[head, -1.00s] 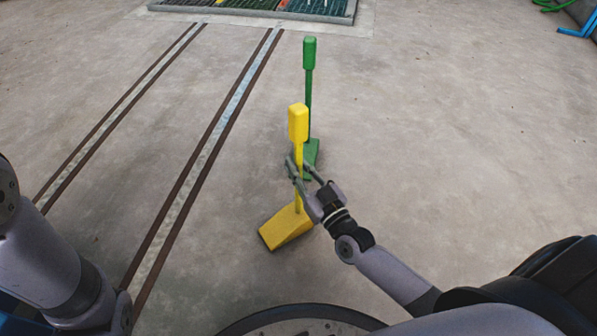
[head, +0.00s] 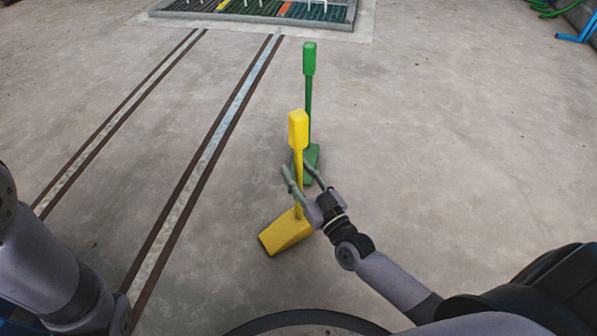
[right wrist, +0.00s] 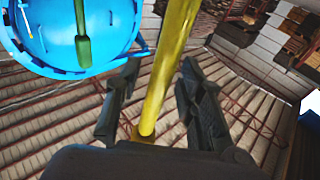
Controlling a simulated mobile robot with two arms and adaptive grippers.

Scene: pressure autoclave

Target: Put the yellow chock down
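The yellow chock (head: 284,233) has a wedge base and a tall upright handle. Its wedge appears to rest flat on the concrete floor just in front of me. My right gripper (head: 297,169) is around the handle's stem, with its fingers spread to either side. In the right wrist view the yellow stem (right wrist: 165,75) stands between the two fingers, with gaps on both sides. My left arm shows at the left edge, but its gripper is out of view.
A green chock (head: 309,110) stands upright close behind the yellow one. Two rail tracks (head: 200,165) run along the floor to the left. A framed grating (head: 260,17) lies at the far end. The floor to the right is clear. A large blue round vessel (right wrist: 40,45) shows in the right wrist view.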

